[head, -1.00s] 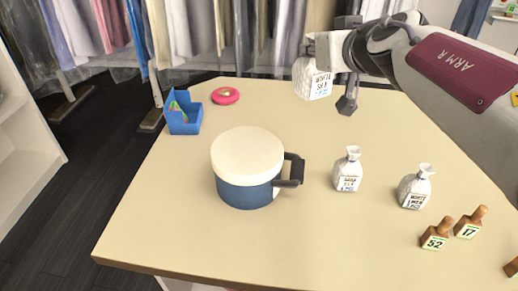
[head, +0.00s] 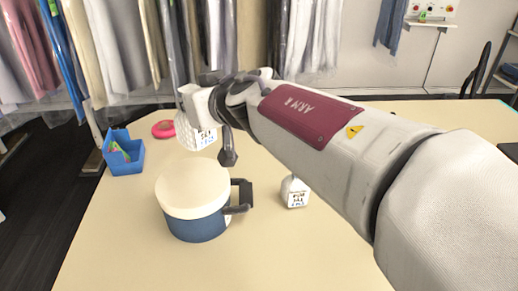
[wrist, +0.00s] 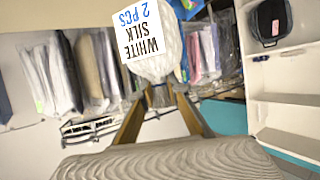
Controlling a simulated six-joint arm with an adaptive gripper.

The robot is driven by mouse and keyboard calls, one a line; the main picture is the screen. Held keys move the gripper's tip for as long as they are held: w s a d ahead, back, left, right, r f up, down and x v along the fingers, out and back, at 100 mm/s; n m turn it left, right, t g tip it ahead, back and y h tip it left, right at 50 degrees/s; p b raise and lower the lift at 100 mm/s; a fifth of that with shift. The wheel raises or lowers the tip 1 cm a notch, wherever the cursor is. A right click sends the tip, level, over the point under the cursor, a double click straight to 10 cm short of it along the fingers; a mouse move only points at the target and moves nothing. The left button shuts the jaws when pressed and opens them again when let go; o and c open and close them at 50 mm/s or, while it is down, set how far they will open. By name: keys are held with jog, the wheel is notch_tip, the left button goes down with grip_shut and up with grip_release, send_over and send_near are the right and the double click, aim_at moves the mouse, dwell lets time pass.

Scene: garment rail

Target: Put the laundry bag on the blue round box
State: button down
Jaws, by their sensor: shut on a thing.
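My gripper (head: 196,104) is shut on a white laundry bag (head: 187,135), held up in the air. In the wrist view the bag (wrist: 158,62) has a label reading "WHITE SILK 2 PCS", and the gripper's two fingers (wrist: 158,98) close on its neck. The blue round box (head: 196,228) stands on the table with a cream lid (head: 192,182) and a dark handle on its right. In the head view the held bag appears just above the lid's back edge, apart from the box.
A second white bag (head: 296,192) stands right of the box, partly hidden by my arm. A blue open bin (head: 124,158) and a pink ring dish (head: 163,130) sit at the table's back left. Hanging garments (head: 210,40) line the back. The table (head: 110,240) is clear left of the box.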

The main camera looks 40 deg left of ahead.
aim_at(196, 133)
jog(key=shift+f, duration=0.7)
jog(key=shift+f, duration=0.1)
jog(key=shift+f, duration=2.9)
jog(key=shift+f, duration=0.15)
jog(key=shift+f, duration=1.85)
jog(key=c, duration=2.4)
grip_release()
jog(key=shift+f, duration=0.15)
jog(key=o, duration=0.4)
